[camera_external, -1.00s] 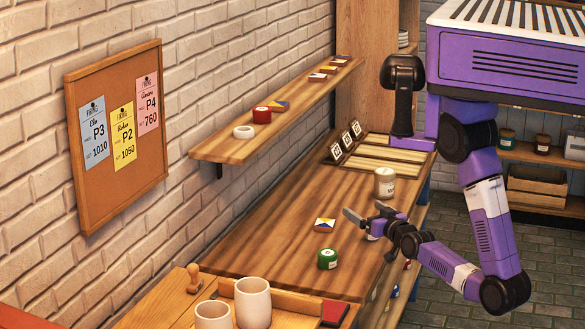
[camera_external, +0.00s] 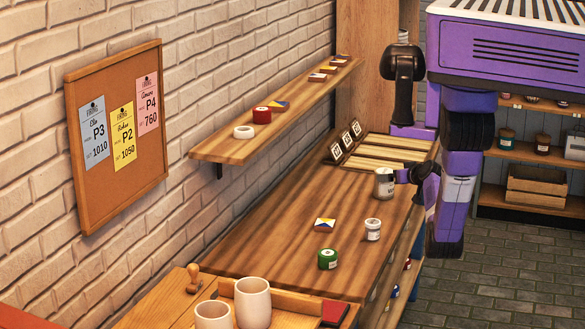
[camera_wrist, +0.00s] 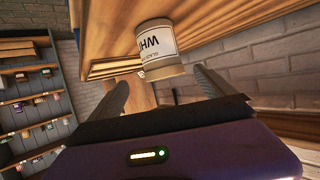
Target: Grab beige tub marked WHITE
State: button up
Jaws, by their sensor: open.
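The beige tub (camera_external: 384,190) with a pale label stands on the wooden workbench (camera_external: 290,225) near its right edge, in front of the slatted rack. In the wrist view the tub (camera_wrist: 163,68) appears turned over, with the letters "WH" readable on its label. My gripper (camera_wrist: 161,78) is open there, one finger on each side of the tub's near end, with no clear contact. In the external view my gripper (camera_external: 405,176) is just right of the tub; its fingertips are hard to make out.
A small white jar (camera_external: 372,229), a green jar (camera_external: 328,259) and a colored tile (camera_external: 324,225) are on the bench nearer the camera. Small cards (camera_external: 346,141) stand behind the tub by the slatted rack (camera_external: 385,155). A wall shelf (camera_external: 225,146) runs along the left.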

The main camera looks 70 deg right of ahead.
aim_at(384, 184)
jog(key=shift+n, duration=0.3)
jog(key=shift+a+f+p+x, duration=0.15)
jog(key=shift+p+x, duration=0.05)
jog(key=shift+x, duration=1.75)
jog(key=shift+a+f+p+x, duration=0.15)
jog(key=shift+x, duration=1.75)
jog(key=shift+w, duration=0.2)
jog(key=shift+r, duration=0.1)
jog(key=c, duration=1.9)
